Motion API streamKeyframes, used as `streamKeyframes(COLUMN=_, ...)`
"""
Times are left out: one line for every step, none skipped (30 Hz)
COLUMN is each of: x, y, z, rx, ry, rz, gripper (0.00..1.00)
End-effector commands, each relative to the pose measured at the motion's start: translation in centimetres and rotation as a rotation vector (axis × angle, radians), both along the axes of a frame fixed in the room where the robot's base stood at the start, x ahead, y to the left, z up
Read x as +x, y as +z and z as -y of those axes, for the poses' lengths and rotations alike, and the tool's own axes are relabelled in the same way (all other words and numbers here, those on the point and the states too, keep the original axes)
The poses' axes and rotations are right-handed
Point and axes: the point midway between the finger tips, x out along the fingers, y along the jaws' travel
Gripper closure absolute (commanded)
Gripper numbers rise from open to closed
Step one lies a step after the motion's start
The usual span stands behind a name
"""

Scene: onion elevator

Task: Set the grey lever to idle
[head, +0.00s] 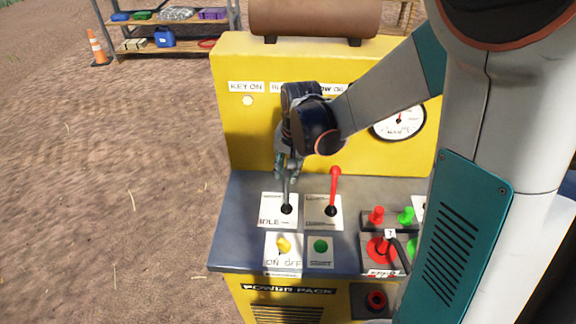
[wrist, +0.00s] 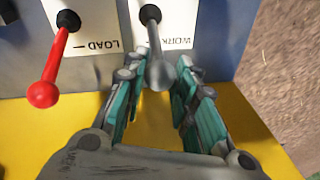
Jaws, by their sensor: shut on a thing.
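The grey lever (head: 287,195) rises from a round black boot on a white plate marked IDLE at its near edge. In the wrist view the grey lever (wrist: 154,45) shows upside down beside the word WORK, its rounded end between my teal-padded fingers. The lever leans toward the yellow back panel, away from the IDLE marking. My gripper (head: 289,172) is shut on the lever's upper end, and its fingers hide that end in the head view. The gripper also shows in the wrist view (wrist: 160,82).
A red lever (head: 334,186) stands close to the right, its plate marked LOAD in the wrist view. A yellow ON/OFF switch (head: 284,244) and green button (head: 321,246) lie in front. Red and green knobs are farther right. The yellow panel (head: 250,135) rises behind.

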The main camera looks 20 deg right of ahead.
Motion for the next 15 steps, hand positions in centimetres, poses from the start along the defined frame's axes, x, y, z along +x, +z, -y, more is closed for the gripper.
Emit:
streamKeyframes(x=-0.6, y=0.1, z=-0.3, rx=-0.012, ry=0.003, rz=0.028, gripper=1.0)
streamKeyframes(x=-0.9, y=0.1, z=-0.4, rx=-0.019, ry=0.004, rz=0.047, gripper=1.0)
streamKeyframes(x=-1.3, y=0.2, z=-0.6, rx=-0.031, ry=0.004, rz=0.074, gripper=1.0)
streamKeyframes(x=-1.7, y=0.1, z=-0.7, rx=-0.039, ry=0.004, rz=0.096, gripper=1.0)
streamKeyframes(x=-2.0, y=0.1, z=-0.9, rx=-0.047, ry=0.004, rz=0.116, gripper=1.0)
streamKeyframes(x=-2.4, y=0.1, z=-1.0, rx=-0.061, ry=0.005, rz=0.145, gripper=1.0)
streamKeyframes(x=-2.7, y=0.1, z=-1.2, rx=-0.069, ry=0.005, rz=0.167, gripper=1.0)
streamKeyframes(x=-3.0, y=0.1, z=-1.3, rx=-0.077, ry=0.005, rz=0.188, gripper=1.0)
streamKeyframes(x=-3.5, y=0.0, z=-1.5, rx=-0.089, ry=0.005, rz=0.216, gripper=1.0)
streamKeyframes(x=-3.7, y=0.0, z=-1.6, rx=-0.098, ry=0.005, rz=0.237, gripper=1.0)
streamKeyframes(x=-4.0, y=-0.1, z=-1.7, rx=-0.106, ry=0.006, rz=0.257, gripper=1.0)
streamKeyframes(x=-4.4, y=-0.1, z=-1.9, rx=-0.117, ry=0.006, rz=0.283, gripper=1.0)
streamKeyframes(x=-4.7, y=-0.2, z=-2.0, rx=-0.124, ry=0.005, rz=0.302, gripper=1.0)
streamKeyframes(x=-4.9, y=-0.2, z=-2.1, rx=-0.132, ry=0.007, rz=0.32, gripper=1.0)
streamKeyframes(x=-5.3, y=-0.3, z=-2.2, rx=-0.141, ry=0.006, rz=0.342, gripper=1.0)
